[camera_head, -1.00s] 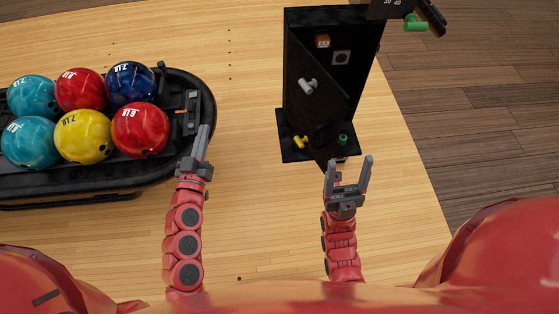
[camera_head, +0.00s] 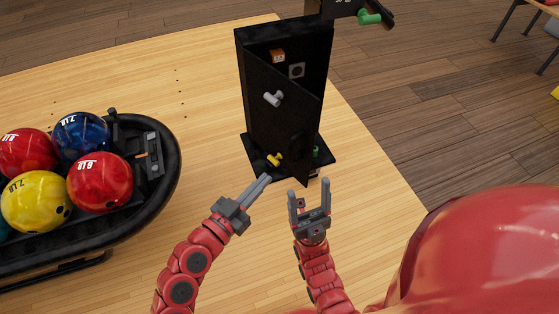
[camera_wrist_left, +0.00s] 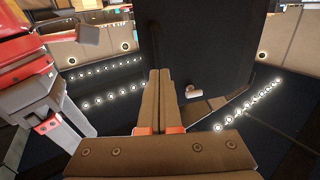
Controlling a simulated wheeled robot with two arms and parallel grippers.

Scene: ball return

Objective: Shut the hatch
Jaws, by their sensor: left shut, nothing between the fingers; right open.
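The hatch is a black door panel (camera_head: 268,125) on a tall black cabinet (camera_head: 283,38). It stands ajar, with a gap into the cabinet along its top and right side. A grey handle (camera_head: 273,98) sticks out of its face. My left gripper (camera_head: 265,180) is shut and empty, its fingertips in front of the hatch's lower part; I cannot tell whether they touch. In the left wrist view its closed fingers (camera_wrist_left: 160,88) point at a large dark panel (camera_wrist_left: 205,40). My right gripper (camera_head: 309,196) is open and empty, just in front of the hatch's lower free corner.
An orange box (camera_head: 278,55) and a grey square fitting (camera_head: 297,70) show inside the cabinet. A yellow knob (camera_head: 274,159) and a green one (camera_head: 316,151) sit low on it. A black ball rack (camera_head: 165,185) with several bowling balls stands left. The wooden floor between is clear.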

